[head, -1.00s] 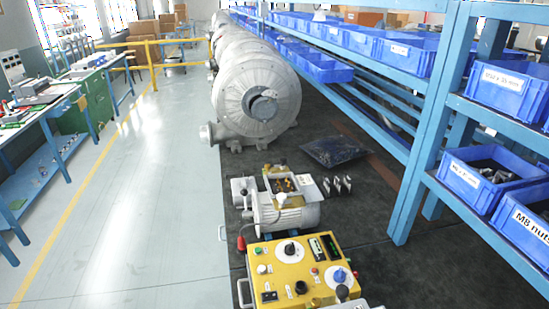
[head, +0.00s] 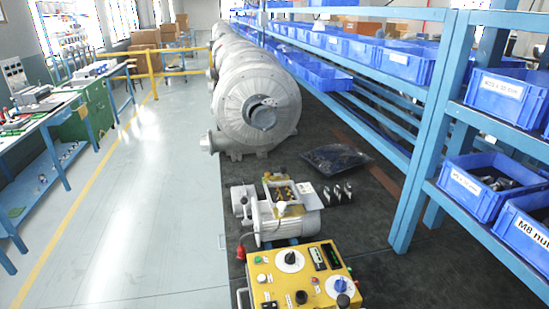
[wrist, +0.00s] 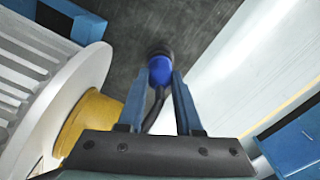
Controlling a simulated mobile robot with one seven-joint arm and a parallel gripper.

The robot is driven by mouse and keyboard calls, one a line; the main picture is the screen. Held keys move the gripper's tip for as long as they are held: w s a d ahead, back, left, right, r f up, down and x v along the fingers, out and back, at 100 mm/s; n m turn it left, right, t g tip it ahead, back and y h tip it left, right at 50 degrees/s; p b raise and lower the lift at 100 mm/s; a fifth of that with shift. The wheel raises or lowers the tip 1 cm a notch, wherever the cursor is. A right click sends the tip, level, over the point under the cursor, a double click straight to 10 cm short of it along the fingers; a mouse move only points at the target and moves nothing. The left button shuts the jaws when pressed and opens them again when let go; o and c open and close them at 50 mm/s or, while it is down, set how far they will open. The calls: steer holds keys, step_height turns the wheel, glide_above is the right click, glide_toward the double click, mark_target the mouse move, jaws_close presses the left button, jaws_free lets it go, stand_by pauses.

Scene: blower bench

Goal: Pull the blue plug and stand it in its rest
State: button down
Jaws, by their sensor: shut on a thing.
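The blue plug (wrist: 159,71) is between the fingertips of my gripper (wrist: 162,78) in the wrist view, and the fingers are shut on it. A dark round end shows at the far side of the plug. A dark cable runs from the plug back between the fingers. Beyond the plug is a dark, flat surface. I cannot tell whether the plug touches anything there. My gripper does not show in the head view. I cannot make out the plug's rest in either view.
The yellow control box (head: 282,280) stands on the dark bench mat (head: 400,285), near the small grey motor (head: 290,225). Large grey blowers (head: 255,105) line up behind. Blue shelving stands right. In the wrist view, a grey finned body with a yellow part (wrist: 88,118) is close left.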

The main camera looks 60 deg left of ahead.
steer(key=shift+f+b, duration=0.55)
steer(key=shift+f, duration=0.25)
steer(key=c, duration=0.5)
jaws_free()
steer(key=shift+r, duration=0.1)
step_height(320, 180, up, 13)
steer(key=shift+f, duration=0.1)
stand_by(0.6)
